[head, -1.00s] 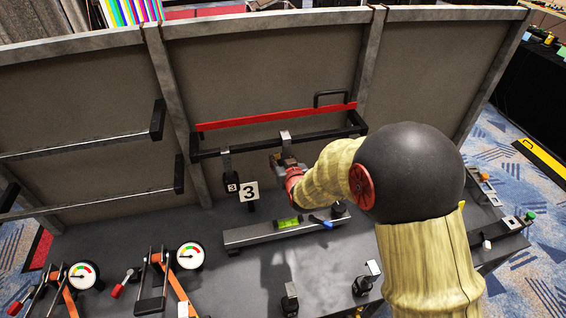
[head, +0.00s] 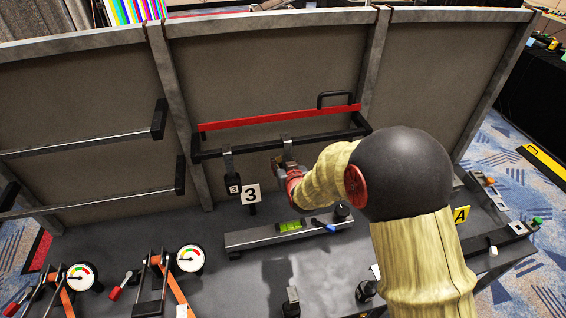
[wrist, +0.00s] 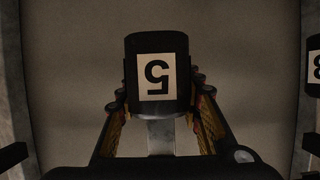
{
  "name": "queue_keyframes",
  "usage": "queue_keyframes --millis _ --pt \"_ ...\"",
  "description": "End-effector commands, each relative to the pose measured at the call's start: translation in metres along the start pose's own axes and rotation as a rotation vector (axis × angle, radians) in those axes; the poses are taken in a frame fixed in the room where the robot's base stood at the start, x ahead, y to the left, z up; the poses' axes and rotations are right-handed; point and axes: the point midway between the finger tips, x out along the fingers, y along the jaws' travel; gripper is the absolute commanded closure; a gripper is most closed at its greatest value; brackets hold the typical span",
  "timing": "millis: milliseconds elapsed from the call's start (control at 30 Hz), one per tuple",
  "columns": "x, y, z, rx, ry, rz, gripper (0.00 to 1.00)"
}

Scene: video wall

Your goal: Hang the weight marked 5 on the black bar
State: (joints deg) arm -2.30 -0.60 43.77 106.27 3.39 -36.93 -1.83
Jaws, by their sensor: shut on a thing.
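The black weight marked 5 (wrist: 157,48) is between the fingers of my gripper (wrist: 158,100); its label is upside down in the wrist view. In the head view my gripper (head: 292,176) is just below the black bar (head: 325,137), in front of the board. A metal hook (head: 287,142) rises above my gripper and its top overlaps the bar. I cannot tell whether it rests on the bar. The weight itself is mostly hidden there by my gripper and arm.
A weight marked 3 (head: 233,187) hangs from the bar to the left, above a stand sign 3 (head: 251,195). A red strip (head: 270,118) runs behind the bar. A beam with a green level (head: 290,226), gauges (head: 190,257) and another hooked weight (head: 291,305) are on the bench.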

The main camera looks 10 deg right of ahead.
Motion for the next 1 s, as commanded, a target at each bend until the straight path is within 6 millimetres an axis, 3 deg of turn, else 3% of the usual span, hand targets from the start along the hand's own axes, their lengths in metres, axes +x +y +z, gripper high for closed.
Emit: queue_keyframes --millis 200,233,300,700,1000 --pt "0.0000 -0.0001 -0.0045 0.000 0.007 0.000 1.00" --pt "0.0000 -0.0001 -0.0045 0.000 0.007 0.000 0.70" --pt "-0.0001 0.0000 -0.0041 0.000 0.007 0.000 0.66" --pt "-0.0001 0.0000 -0.0011 0.000 0.002 0.000 0.44" --pt "-0.0005 0.0000 0.0032 0.000 -0.006 0.000 0.43"
